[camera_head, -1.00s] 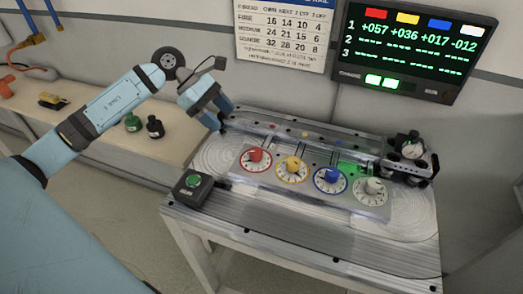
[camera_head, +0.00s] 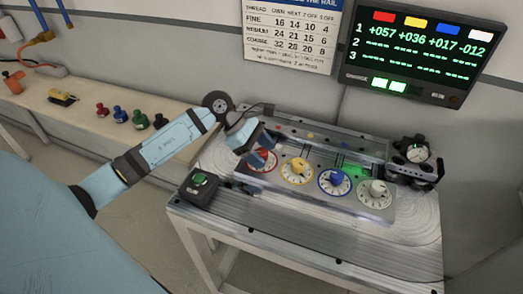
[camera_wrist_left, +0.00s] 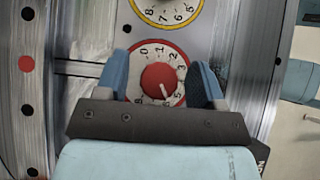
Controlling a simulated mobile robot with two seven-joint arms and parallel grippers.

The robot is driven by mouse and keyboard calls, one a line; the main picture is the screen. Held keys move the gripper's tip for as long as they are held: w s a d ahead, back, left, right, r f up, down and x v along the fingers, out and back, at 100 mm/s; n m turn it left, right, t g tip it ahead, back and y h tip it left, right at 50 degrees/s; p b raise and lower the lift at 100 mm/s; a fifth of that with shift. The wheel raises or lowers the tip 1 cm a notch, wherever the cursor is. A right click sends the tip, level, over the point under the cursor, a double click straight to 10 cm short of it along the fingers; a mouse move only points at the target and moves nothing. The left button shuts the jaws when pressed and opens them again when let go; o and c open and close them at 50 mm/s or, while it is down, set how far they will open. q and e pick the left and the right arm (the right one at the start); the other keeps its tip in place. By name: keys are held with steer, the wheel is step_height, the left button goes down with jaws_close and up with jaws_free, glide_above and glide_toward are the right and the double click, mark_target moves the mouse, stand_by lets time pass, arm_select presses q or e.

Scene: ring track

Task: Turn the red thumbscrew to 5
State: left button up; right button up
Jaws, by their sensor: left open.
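The red thumbscrew (camera_wrist_left: 159,77) sits at the centre of a white dial with a red rim and black numerals (camera_wrist_left: 142,63). A white mark on the thumbscrew points down and slightly right in the left wrist view, toward the lower numerals near 5; its exact reading is unclear. My left gripper (camera_wrist_left: 161,62) is open, with one blue finger on each side of the thumbscrew and gaps to it. In the head view the left gripper (camera_head: 258,157) is over the red dial and partly hides it. My right gripper is not in view.
The yellow dial (camera_head: 297,171), blue dial (camera_head: 334,182) and white dial (camera_head: 376,194) stand in a row to the right. A green button box (camera_head: 200,187) is at the left. A gauge fixture (camera_head: 413,155) stands at the right end. A screen (camera_head: 411,50) hangs behind.

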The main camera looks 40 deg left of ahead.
arm_select(q)
steer(key=c, duration=0.9)
steer(key=shift+n, duration=0.3)
steer(key=shift+a+n+t, duration=0.1)
steer(key=shift+n+t, duration=0.4)
steer(key=shift+t, duration=0.1)
steer(key=shift+n+t+y, duration=1.1)
steer(key=shift+n+t, duration=0.3)
steer(key=shift+n, duration=0.7)
steer(key=o, duration=0.9)
